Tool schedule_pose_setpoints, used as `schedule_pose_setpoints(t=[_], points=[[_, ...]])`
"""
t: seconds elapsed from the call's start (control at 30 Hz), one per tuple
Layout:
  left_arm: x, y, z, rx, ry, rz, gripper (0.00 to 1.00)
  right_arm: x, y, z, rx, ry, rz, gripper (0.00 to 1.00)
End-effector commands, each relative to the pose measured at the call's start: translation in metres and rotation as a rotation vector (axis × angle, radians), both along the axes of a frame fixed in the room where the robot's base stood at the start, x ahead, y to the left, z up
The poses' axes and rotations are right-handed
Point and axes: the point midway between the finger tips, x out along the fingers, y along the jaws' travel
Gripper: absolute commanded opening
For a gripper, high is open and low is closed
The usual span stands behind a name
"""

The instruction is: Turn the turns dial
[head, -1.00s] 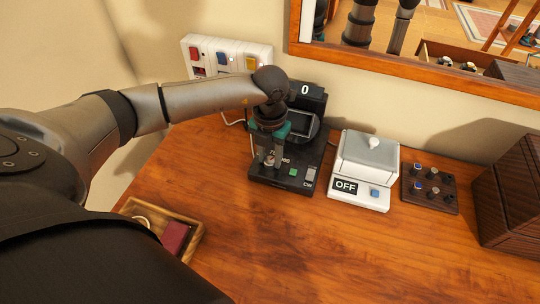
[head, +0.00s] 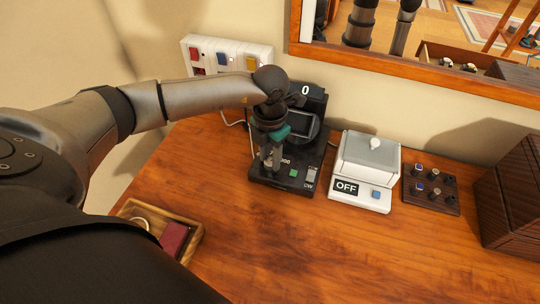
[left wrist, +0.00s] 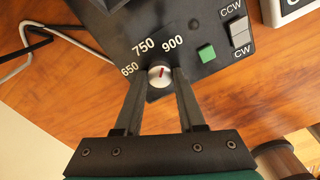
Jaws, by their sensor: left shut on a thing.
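The turns dial (left wrist: 160,74) is a small silver knob with a red pointer line on the black device, with 650, 750 and 900 printed around it. In the left wrist view the red line points up, between 750 and 900. My left gripper (left wrist: 161,78) has its two fingers closed on either side of the dial. In the head view my left gripper (head: 271,165) reaches down over the front of the black device (head: 265,180) and hides the dial. The device's display (head: 305,90) reads 0. My right gripper is not in view.
The device also has a green button (left wrist: 206,53) and a CCW/CW switch (left wrist: 240,35). A white box marked OFF (head: 366,168) and a dark stand with small pieces (head: 430,192) sit to the right. A wooden tray (head: 196,232) lies front left. The front middle of the table is clear.

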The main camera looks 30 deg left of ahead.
Motion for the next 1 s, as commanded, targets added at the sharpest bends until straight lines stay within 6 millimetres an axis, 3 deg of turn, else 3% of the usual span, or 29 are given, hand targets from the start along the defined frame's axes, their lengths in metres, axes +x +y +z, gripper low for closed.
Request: schedule_pose_setpoints(t=[0.07,0.1,0.33,0.7,0.87,1.0], points=[[0.001,0.0,0.001,0.0,-0.002,0.001,0.0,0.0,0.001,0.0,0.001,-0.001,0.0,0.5],[0.001,0.0,0.001,0.0,-0.002,0.001,0.41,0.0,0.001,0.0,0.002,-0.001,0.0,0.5],[0.0,0.0,0.0,0.001,-0.001,0.001,0.67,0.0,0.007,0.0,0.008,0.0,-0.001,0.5],[0.001,0.0,0.007,0.001,-0.002,0.001,0.69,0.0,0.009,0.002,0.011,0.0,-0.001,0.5],[0.001,0.0,0.034,0.0,-0.005,0.001,0.69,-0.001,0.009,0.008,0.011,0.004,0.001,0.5],[0.002,0.001,0.069,0.001,-0.006,0.001,0.69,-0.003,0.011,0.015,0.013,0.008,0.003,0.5]])
